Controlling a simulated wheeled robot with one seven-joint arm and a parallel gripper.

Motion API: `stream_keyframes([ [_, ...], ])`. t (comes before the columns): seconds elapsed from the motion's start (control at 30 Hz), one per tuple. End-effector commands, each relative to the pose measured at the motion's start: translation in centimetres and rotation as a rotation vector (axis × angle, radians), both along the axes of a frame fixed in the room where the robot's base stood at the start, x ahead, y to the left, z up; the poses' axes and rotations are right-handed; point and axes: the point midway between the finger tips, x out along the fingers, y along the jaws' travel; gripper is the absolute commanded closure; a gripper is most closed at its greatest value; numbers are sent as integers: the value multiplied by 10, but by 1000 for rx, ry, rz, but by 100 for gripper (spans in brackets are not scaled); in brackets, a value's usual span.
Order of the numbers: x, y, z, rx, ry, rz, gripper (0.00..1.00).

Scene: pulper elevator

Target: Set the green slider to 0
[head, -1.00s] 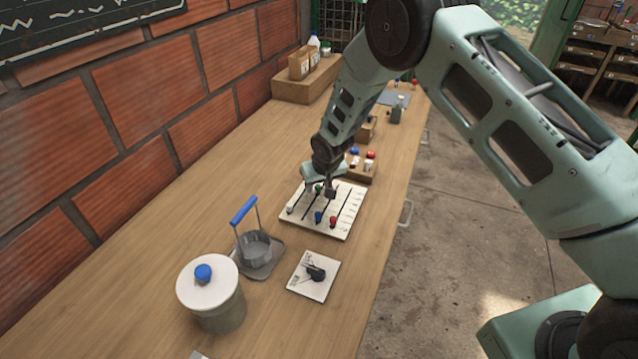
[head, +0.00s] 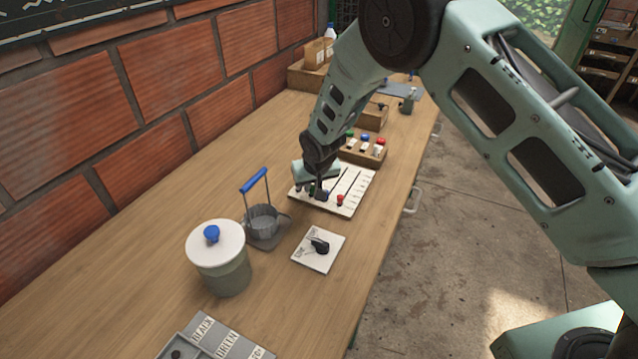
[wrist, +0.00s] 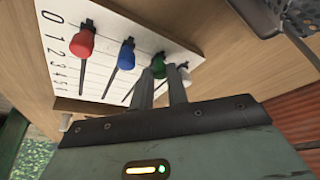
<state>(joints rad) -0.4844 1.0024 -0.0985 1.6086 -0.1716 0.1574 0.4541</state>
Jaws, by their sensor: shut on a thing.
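The white slider board (head: 352,184) lies on the workbench, with a number scale from 0 downward in the wrist view (wrist: 60,62). Its green slider knob (wrist: 158,66) is between my fingertips, near the 0 end of its slot; its exact mark is hard to read. My gripper (wrist: 159,78) is shut on this knob. In the head view my gripper (head: 316,193) covers most of the green knob.
A metal vessel with a blue handle (head: 254,180), a lidded jar (head: 225,275) and a dial plate (head: 308,260) stand nearer on the bench. A wooden block with coloured knobs (head: 370,157) lies beyond the board. A brick wall (head: 165,60) borders the left.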

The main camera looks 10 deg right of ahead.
Motion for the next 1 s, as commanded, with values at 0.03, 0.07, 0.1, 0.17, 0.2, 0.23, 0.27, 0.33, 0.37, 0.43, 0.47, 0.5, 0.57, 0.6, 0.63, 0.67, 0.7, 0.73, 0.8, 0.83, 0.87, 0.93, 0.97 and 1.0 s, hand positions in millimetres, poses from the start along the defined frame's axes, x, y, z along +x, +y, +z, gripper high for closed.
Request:
stream_keyframes([
  [0.03,-2,1,0,0,0,0,100],
  [0.07,-2,1,0,0,0,0,100],
  [0.1,-2,1,0,0,1,0,100],
  [0.17,-3,2,0,1,1,0,100],
  [0.2,-3,2,0,1,2,0,100],
  [0.23,-3,2,0,1,2,0,100],
  [0.27,-3,2,0,0,3,0,100],
  [0.33,-4,2,0,1,3,2,100],
  [0.37,-4,2,0,1,4,2,79],
  [0.43,-4,2,0,1,4,2,62],
  [0.47,-3,2,0,0,3,1,62],
  [0.5,-3,2,0,0,3,1,62],
  [0.57,-3,2,0,1,2,0,62],
  [0.6,-3,2,0,1,2,0,62],
  [0.63,-3,2,0,1,2,0,62],
  [0.67,-3,2,0,1,2,0,62],
  [0.7,-3,1,1,1,1,0,62],
  [0.73,-3,1,1,1,1,0,62],
  [0.8,-4,1,5,1,0,0,62],
  [0.83,-4,1,7,1,0,0,62],
  [0.87,-5,1,10,1,0,0,62],
  [0.93,-9,0,19,1,-1,0,62],
  [0.97,-11,0,23,1,-1,0,62],
  [1.0,-14,0,30,2,-2,-1,62],
])
